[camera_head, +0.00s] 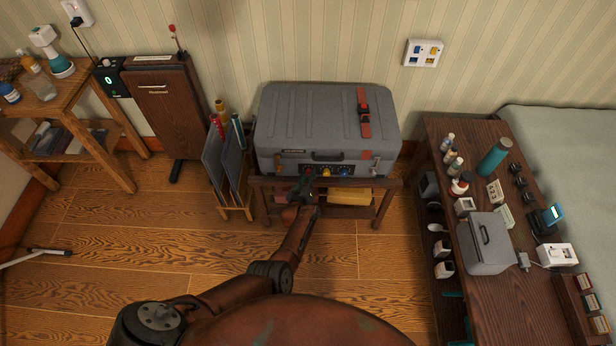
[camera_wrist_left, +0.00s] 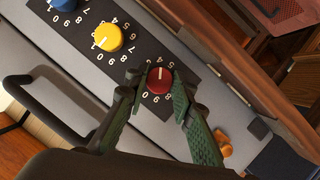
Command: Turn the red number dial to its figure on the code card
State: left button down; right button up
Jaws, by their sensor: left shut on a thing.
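A large grey case (camera_head: 325,115) stands on a low dark wooden stand by the wall. Its front has a black panel with blue, yellow and red number dials in a row. In the left wrist view the red dial (camera_wrist_left: 159,80) is round, with a white pointer line toward the top of the picture. My left gripper (camera_wrist_left: 157,92) has its green-padded fingers on either side of the red dial and is shut on it. The fingers hide some of its figures. In the head view the left gripper (camera_head: 305,186) is at the case front. I cannot identify the code card.
The yellow dial (camera_wrist_left: 108,37) and blue dial (camera_wrist_left: 64,4) sit beside the red one. The case handle (camera_wrist_left: 40,105) sticks out nearby. A folder rack (camera_head: 232,190) stands left of the stand. A cluttered dark table (camera_head: 470,303) is at right. Wooden floor between is clear.

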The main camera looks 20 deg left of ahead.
pick_arm(q)
jog(key=shift+d, duration=0.15)
jog(key=c, duration=1.8)
grip_release()
jog(key=shift+w, duration=0.1)
jog(key=shift+o, duration=0.7)
jog(key=v, duration=0.8)
jog(key=shift+d, duration=0.2)
jog(key=shift+f, duration=0.15)
jog(key=x, duration=0.7)
jog(key=shift+w+a, duration=0.3)
jog(key=shift+w, duration=0.05)
